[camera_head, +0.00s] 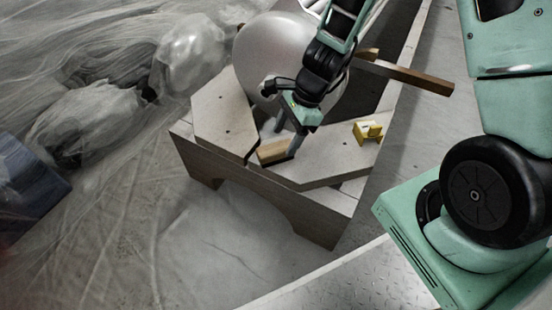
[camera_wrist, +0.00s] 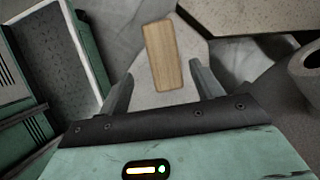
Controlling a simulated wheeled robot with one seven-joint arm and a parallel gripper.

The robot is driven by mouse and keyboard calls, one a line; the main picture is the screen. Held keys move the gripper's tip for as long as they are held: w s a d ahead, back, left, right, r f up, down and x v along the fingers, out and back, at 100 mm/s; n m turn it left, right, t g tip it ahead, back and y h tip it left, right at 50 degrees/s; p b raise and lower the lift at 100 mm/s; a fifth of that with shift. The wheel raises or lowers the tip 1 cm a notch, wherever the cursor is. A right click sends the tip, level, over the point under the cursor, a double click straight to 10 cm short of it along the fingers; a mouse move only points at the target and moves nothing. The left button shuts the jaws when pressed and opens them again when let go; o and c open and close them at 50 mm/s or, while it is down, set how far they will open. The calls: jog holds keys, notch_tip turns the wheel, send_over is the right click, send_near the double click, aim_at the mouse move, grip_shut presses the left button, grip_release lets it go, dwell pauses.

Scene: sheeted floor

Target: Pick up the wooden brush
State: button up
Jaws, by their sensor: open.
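A light wooden block-like piece, which looks like the wooden brush (camera_head: 273,151), lies on the stepped grey-beige wooden stand; no bristles show. In the wrist view the brush (camera_wrist: 163,55) is a tan, slightly tilted rectangle, ahead of and between the finger lines. My gripper (camera_head: 288,134) points down at the stand, its fingers close by the brush. The wrist view shows the two grey fingers of my gripper (camera_wrist: 161,72) spread apart with nothing held between them. Whether the fingertips touch the brush cannot be told.
The stand (camera_head: 325,160) also bears a small yellow object (camera_head: 367,131) to the right. A large pale rounded object (camera_head: 268,55) stands behind my gripper. A wooden bar (camera_head: 415,79) juts out at the upper right. Plastic sheeting (camera_head: 110,215) covers the floor at left.

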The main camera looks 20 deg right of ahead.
aim_at(277, 147)
jog(key=b+x, duration=0.1)
jog(key=x, duration=0.1)
jog(key=b+x, duration=0.3)
jog(key=shift+w+a+f, duration=0.25)
jog(key=shift+w, duration=0.05)
jog(key=shift+r, duration=0.1)
jog(key=shift+f, duration=0.25)
dwell(0.4)
jog(key=c, duration=1.1)
